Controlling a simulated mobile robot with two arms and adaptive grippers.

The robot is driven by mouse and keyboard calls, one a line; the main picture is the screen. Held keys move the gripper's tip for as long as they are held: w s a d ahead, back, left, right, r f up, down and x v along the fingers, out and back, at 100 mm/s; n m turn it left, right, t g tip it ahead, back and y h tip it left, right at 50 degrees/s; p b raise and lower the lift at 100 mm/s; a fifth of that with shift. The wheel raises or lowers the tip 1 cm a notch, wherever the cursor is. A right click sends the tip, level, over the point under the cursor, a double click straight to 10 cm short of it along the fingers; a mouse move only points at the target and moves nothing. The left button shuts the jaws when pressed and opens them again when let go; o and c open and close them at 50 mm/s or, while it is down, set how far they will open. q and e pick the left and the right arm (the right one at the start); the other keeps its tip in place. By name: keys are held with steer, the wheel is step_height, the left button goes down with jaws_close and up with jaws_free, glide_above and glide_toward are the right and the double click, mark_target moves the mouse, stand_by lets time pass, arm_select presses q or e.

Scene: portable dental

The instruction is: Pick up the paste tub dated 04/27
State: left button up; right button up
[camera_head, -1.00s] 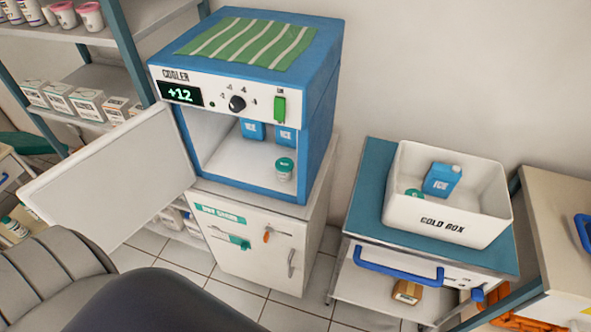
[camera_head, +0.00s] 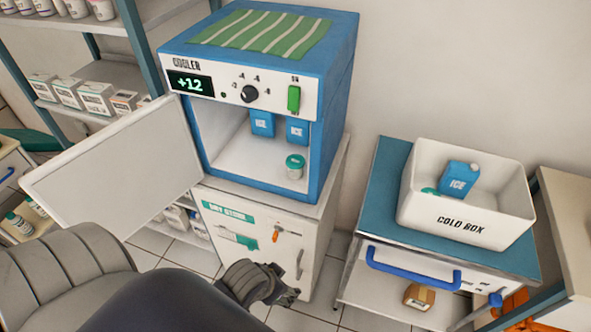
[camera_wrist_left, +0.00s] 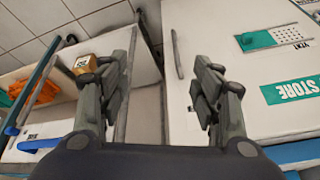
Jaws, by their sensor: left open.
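A small white paste tub with a green lid (camera_head: 295,165) stands upright on the floor of the open cooler (camera_head: 262,100), near its front right. Its date is too small to read. Another green-lidded tub (camera_head: 429,191) shows partly inside the white cold box (camera_head: 465,224), next to a blue ice pack. My left gripper (camera_head: 284,289) is low in front of the white cabinet under the cooler, well below the tub. In the left wrist view the left gripper (camera_wrist_left: 165,90) is open and empty, with the cabinet front behind it. My right gripper is not in view.
The cooler door (camera_head: 115,170) stands swung open to the left. Blue ice packs (camera_head: 262,123) stand at the back of the cooler. A trolley with a blue handle (camera_head: 412,272) carries the cold box. A shelf of boxes (camera_head: 85,93) is at left.

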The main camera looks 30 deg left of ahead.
arm_select(q)
steer(key=w+a+r+t, duration=0.5)
steer(key=w+a+r, duration=0.35)
steer(key=w, duration=0.35)
steer(key=n+t, duration=0.1)
steer(key=t, duration=0.3)
glide_toward(293, 163)
steer(key=w, duration=0.1)
steer(key=x, duration=0.5)
steer(key=shift+s+a+f, duration=0.1)
steer(key=shift+a+f, duration=0.1)
steer(key=shift+f, duration=0.2)
steer(key=shift+d+r+x, duration=0.1)
steer(key=shift+x, duration=1.25)
steer(key=shift+d+r+x, duration=0.1)
steer(key=shift+x, duration=1.25)
steer(key=shift+c, duration=0.3)
steer(key=c, duration=0.8)
